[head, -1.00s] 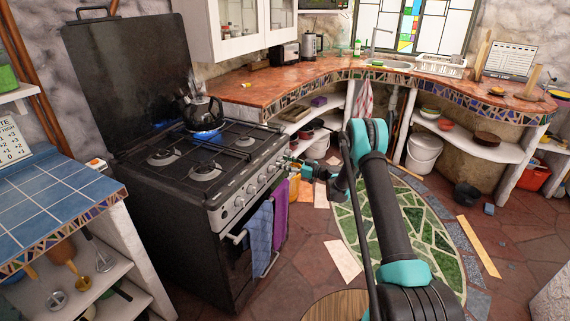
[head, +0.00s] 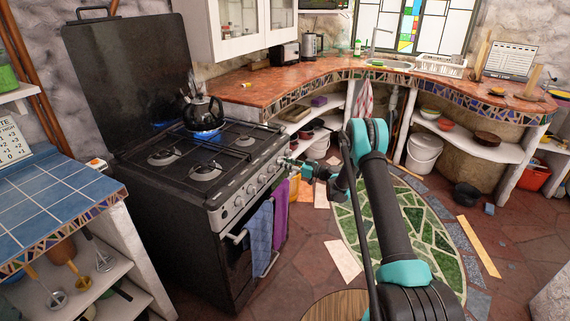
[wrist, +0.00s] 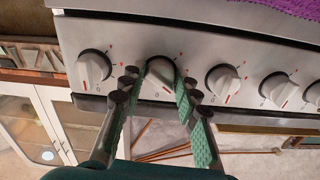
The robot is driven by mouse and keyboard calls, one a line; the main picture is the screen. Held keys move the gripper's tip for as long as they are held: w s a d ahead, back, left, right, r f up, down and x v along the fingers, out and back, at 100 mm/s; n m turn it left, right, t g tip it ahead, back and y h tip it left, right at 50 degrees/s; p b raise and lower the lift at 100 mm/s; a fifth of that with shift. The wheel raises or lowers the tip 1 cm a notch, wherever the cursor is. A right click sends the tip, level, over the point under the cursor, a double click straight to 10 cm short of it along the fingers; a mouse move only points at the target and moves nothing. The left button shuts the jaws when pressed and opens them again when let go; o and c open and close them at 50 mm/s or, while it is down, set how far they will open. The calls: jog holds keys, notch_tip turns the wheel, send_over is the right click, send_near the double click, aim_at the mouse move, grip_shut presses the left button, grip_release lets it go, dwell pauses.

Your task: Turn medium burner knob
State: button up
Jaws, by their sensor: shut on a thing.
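The stove (head: 205,205) stands at the left of the head view, with a row of knobs along its front panel. In the wrist view, my gripper (wrist: 165,78) has its two green-padded fingers on either side of one white knob (wrist: 160,78), the second from the left, and is shut on it. The knob looks turned at an angle, and the fingers cover part of its sides. In the head view my gripper (head: 290,163) is at the right end of the panel, too small to see its fingers. A blue flame (head: 206,135) burns under the black kettle (head: 203,112).
Other white knobs (wrist: 94,67) sit close on both sides of the gripped one. A blue towel (head: 261,238) and a purple towel (head: 281,205) hang from the oven handle. The curved counter (head: 270,88) lies behind. The floor in front of the stove is mostly open.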

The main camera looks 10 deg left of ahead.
jog(key=m, duration=1)
jog(key=shift+m, duration=0.3)
dwell(0.4)
jog(key=o, duration=1.2)
jog(key=shift+c, duration=0.2)
jog(key=shift+s+d, duration=0.1)
jog(key=shift+d, duration=0.05)
jog(key=v, duration=1.1)
jog(key=shift+s+d, duration=0.15)
jog(key=shift+d, duration=0.25)
jog(key=shift+r, duration=0.1)
